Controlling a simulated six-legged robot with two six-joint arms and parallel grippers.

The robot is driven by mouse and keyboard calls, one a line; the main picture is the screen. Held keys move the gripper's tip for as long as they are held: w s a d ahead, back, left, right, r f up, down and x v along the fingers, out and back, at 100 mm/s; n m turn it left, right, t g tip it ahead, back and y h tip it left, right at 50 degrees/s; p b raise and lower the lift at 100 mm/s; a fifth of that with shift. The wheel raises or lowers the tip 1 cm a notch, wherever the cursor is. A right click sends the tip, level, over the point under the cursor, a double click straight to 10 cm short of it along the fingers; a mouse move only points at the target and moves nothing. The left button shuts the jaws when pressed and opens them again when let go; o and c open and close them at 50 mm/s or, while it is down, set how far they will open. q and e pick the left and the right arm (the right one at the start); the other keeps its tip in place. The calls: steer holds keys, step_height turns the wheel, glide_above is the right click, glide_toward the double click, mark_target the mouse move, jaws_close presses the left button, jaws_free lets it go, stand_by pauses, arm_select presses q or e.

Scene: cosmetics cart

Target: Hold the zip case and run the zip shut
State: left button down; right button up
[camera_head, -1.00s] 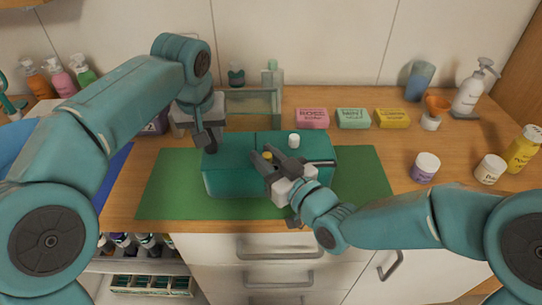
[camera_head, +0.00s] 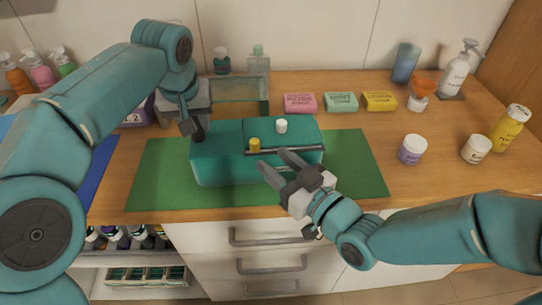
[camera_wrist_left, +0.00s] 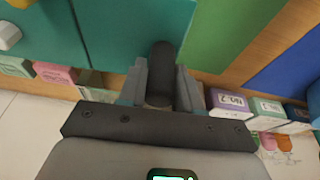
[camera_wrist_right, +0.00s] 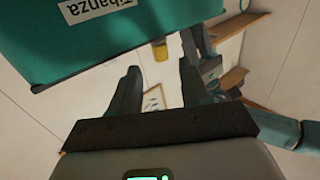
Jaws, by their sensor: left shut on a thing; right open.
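The teal zip case (camera_head: 221,169) sits on the green mat (camera_head: 352,165). A dark bar (camera_head: 300,150) runs along its top front edge, with a yellow pull (camera_head: 254,145) at the bar's left end. A white knob (camera_head: 281,127) stands on top. My left gripper (camera_head: 195,132) is shut on a dark post (camera_wrist_left: 161,65) at the case's left end. My right gripper (camera_head: 277,162) is open and empty just in front of the case, right of the yellow pull. The right wrist view shows the case's labelled face (camera_wrist_right: 100,35) beyond its spread fingers.
Pink (camera_head: 300,103), green (camera_head: 341,102) and yellow (camera_head: 380,101) soap boxes stand behind the case. White jars (camera_head: 412,149) and a yellow bottle (camera_head: 510,128) are at the right. A glass-like stand (camera_head: 240,90) is close behind the case. Drawers (camera_head: 270,240) lie below the counter edge.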

arm_select(q)
steer(key=c, duration=0.7)
jaws_free()
steer(key=shift+r, duration=0.1)
